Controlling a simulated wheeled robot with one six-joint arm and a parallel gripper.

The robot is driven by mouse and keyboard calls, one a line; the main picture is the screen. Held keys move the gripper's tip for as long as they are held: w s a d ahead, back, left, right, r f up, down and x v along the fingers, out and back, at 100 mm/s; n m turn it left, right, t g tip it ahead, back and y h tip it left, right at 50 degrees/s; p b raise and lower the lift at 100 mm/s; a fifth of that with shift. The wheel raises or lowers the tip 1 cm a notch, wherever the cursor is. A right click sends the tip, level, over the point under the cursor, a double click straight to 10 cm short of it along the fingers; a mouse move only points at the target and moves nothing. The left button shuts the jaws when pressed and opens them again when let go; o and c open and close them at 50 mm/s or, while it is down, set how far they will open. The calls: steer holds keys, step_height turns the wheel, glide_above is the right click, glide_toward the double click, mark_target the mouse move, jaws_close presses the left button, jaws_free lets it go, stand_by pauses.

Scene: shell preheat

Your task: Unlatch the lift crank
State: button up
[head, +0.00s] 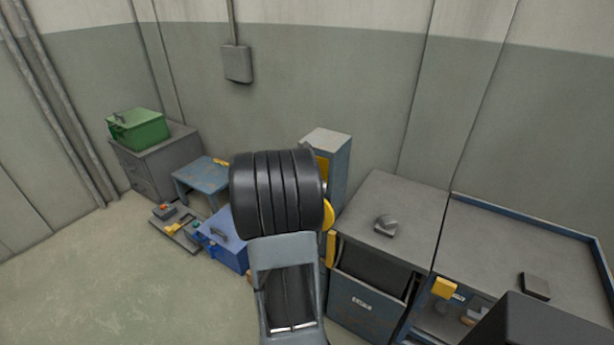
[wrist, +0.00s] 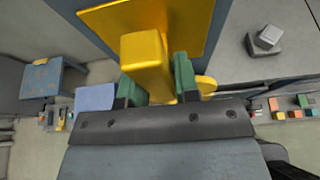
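In the wrist view a yellow block-shaped handle (wrist: 147,52) projects from a yellow plate (wrist: 195,22) on a blue-grey post. My gripper (wrist: 158,84) has its two green fingertips on either side of this handle. The yellow fills the visible gap, but I cannot tell whether the fingers press on it. A rounded yellow part (wrist: 206,85) shows just right of the right finger. In the head view the post (head: 335,150) stands behind my dark arm, which hides my gripper and most of the yellow parts. I cannot tell which yellow part is the crank and which its latch.
A grey cabinet (head: 385,205) with a small grey object on top stands close on the right, beside a blue-edged bench (head: 490,235). A blue box (head: 224,250), a blue table (head: 203,174) and a green box (head: 138,128) are left. Floor at front left is clear.

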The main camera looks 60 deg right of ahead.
steer(key=o, duration=0.3)
steer(key=shift+o, duration=0.2)
steer(key=v, duration=1.4)
steer(key=shift+p, duration=0.45)
steer(key=shift+d+f, duration=0.1)
